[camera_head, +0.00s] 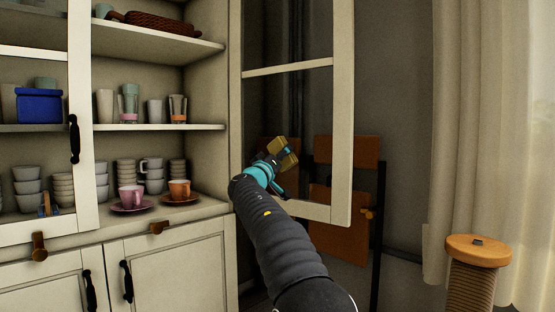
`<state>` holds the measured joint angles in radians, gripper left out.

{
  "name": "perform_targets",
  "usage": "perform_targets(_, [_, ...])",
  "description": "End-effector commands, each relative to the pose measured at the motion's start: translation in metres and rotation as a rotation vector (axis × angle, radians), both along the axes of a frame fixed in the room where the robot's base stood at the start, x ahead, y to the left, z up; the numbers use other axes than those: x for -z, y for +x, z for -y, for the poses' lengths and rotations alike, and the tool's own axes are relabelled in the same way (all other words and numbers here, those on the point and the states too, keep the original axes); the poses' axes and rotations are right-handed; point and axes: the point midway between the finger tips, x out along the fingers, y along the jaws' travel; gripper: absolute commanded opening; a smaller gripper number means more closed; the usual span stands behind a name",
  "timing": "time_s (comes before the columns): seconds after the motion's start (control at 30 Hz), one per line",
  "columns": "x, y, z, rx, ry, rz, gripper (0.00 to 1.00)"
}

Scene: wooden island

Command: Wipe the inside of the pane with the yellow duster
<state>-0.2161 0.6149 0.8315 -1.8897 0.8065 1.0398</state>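The pane (290,100) is dark glass in the pale frame of the cabinet's open right-hand door, and its inside face is toward me. The yellow duster (287,147) is a small yellow-brown piece at the end of my gripper (274,162). My teal gripper appears closed around it, though the fingertips are small and partly hidden. The duster shows in front of the lower part of the pane, below the door's crossbar. I cannot tell whether it touches the glass. My dark arm hides part of the door's lower left corner.
Cabinet shelves (155,128) at left hold glasses, bowls, a pink cup (131,196) and an orange cup (179,189) on saucers. An orange-brown chair (347,151) stands behind the door. A round wooden-topped stand (478,250) and a pale curtain (480,120) are at right.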

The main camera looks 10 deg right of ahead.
Motion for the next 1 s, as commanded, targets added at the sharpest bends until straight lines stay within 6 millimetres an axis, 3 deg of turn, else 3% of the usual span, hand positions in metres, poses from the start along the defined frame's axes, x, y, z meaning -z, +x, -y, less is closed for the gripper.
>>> perform_targets(0.5, [0.0, -0.032, 0.029, 0.001, 0.0, -0.001, 0.36])
perform_targets(1.0, [0.001, -0.037, 0.029, -0.002, 0.0, -0.001, 0.36])
